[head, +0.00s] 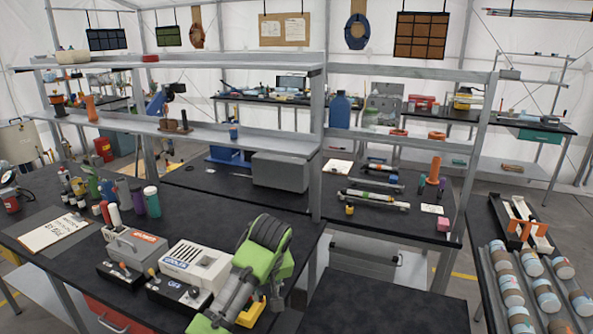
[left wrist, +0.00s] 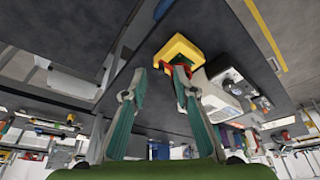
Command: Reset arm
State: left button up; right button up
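My left arm (head: 258,268), green with a dark ribbed joint, reaches over the front right of the black workbench (head: 190,212) in the head view. In the left wrist view my left gripper (left wrist: 160,76) has its two green-padded fingers spread apart, with nothing held between them. A yellow object (left wrist: 180,50) lies beyond the fingertips, with a red and green part (left wrist: 181,84) close to the right finger. The yellow object also shows partly behind my arm in the head view (head: 252,316). My right gripper is in neither view.
Grey and white boxed instruments (head: 196,266) stand just left of my arm. Several bottles and a clipboard (head: 53,232) are farther left. A shelf frame (head: 317,140) rises behind. A rack of jars (head: 511,290) stands at the right. The dark tabletop (head: 375,300) right of my arm is clear.

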pick_arm(q)
jog(key=s+a+f+m+h, duration=0.2)
jog(key=s+a+f+m, duration=0.1)
jog(key=s+f, duration=1.25)
jog(key=s+a+r+m, duration=0.2)
jog(key=s+a, duration=0.2)
jog(key=s, duration=0.8)
jog(key=s+a+r+m, duration=0.1)
jog(key=s+a, duration=0.3)
jog(key=s, duration=0.7)
notch_tip(320, 180, down, 30)
jog(key=s+g+b, duration=0.2)
jog(key=b, duration=0.3)
jog(key=s+a+f+b, duration=0.1)
jog(key=s+f+b, duration=0.1)
jog(key=s+f, duration=0.6)
jog(key=s+a+f+g+b, duration=0.1)
jog(key=s+a+f+b, duration=0.1)
jog(key=s+f, duration=0.7)
notch_tip(320, 180, down, 5)
jog(key=shift+r+m+y, duration=0.15)
jog(key=shift+m+y, duration=0.15)
jog(key=shift+m, duration=0.1)
